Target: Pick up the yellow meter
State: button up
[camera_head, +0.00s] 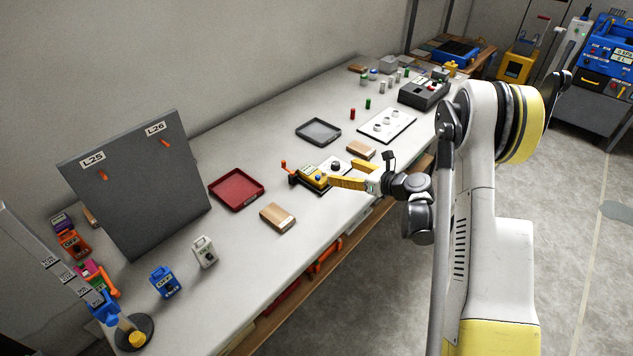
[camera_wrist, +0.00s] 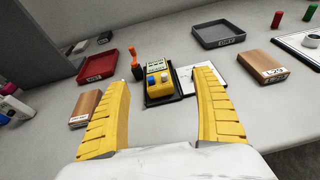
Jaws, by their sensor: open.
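The yellow meter (camera_head: 314,176) lies on the white workbench (camera_head: 300,240), on a dark base or tray. It has a display and a blue and a white knob on its face. In the wrist view the meter (camera_wrist: 158,84) sits ahead of the fingers, centred in the gap between them. My gripper (camera_head: 335,184) is open, with its yellow fingers reaching toward the meter from the right. In the wrist view my gripper (camera_wrist: 160,95) shows both fingers spread and nothing between their pads. I cannot tell whether a fingertip touches the meter.
An orange-handled tool (camera_wrist: 137,66) stands just left of the meter. A white plate (camera_wrist: 200,78) lies to its right. Wooden blocks (camera_head: 277,217) (camera_head: 361,150), a red tray (camera_head: 236,190) and a grey tray (camera_head: 318,131) lie around it. A grey panel (camera_head: 138,185) stands at left.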

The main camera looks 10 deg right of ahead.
aim_at(322, 178)
jog(key=f, duration=0.1)
jog(key=s+f+n, duration=0.1)
jog(key=f, duration=0.1)
jog(key=shift+s+a+f+g, duration=0.15)
jog(key=shift+f+g, duration=0.1)
jog(key=shift+g, duration=0.15)
jog(key=b+x, duration=0.1)
jog(key=x, duration=0.4)
jog(key=shift+b, duration=0.3)
jog(key=b+x, duration=0.2)
jog(key=x, duration=0.3)
jog(key=shift+w+a+f, duration=0.1)
jog(key=shift+w, duration=0.15)
jog(key=c, duration=1.5)
